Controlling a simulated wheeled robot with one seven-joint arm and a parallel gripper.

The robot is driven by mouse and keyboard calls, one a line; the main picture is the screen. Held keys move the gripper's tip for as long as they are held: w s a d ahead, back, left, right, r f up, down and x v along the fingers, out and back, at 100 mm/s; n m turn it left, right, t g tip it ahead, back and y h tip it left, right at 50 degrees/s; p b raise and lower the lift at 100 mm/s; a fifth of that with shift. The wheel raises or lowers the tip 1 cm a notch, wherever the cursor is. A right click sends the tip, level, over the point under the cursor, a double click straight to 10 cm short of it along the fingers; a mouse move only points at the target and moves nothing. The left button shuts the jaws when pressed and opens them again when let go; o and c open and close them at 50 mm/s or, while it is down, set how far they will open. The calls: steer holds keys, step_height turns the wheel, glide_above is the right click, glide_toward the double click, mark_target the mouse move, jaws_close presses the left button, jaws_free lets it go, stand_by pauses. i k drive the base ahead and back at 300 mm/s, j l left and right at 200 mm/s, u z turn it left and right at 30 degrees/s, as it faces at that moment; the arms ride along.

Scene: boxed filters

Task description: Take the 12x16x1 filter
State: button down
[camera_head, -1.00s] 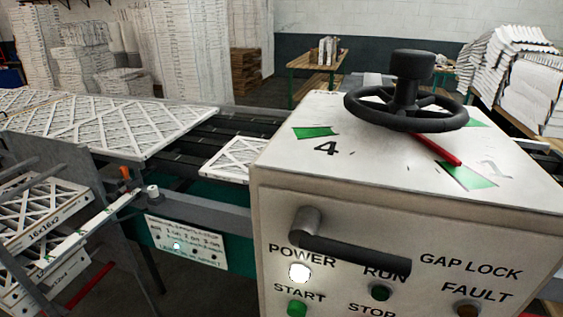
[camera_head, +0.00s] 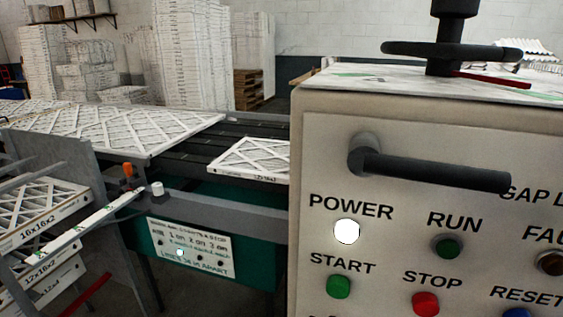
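My gripper is not in view. White lattice-faced filters show at several places in the head view. One filter (camera_head: 255,158) lies flat on the dark conveyor, partly hidden by the control box; the small print on its front edge is too blurred to read surely. A larger group of filters (camera_head: 110,130) lies flat on the conveyor to its left. In the rack at the lower left, a filter (camera_head: 40,208) has an edge marked 16x16x2. Below it, another filter (camera_head: 50,268) has an edge that seems to start 12x16; its last figure is unclear.
A control box (camera_head: 420,130) with a handle (camera_head: 435,170), buttons and a black handwheel (camera_head: 450,50) fills the right side. A grey plate (camera_head: 60,150) stands beside the rack. A sign (camera_head: 190,248) hangs on the green conveyor side. Tall white stacks (camera_head: 190,55) stand behind.

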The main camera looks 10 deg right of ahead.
mark_target(252, 157)
steer(key=k+z, duration=0.1)
steer(key=k, duration=0.55)
steer(key=i+j+z, duration=0.1)
steer(key=z, duration=1.35)
steer(key=j, duration=2.75)
steer(key=z, duration=0.05)
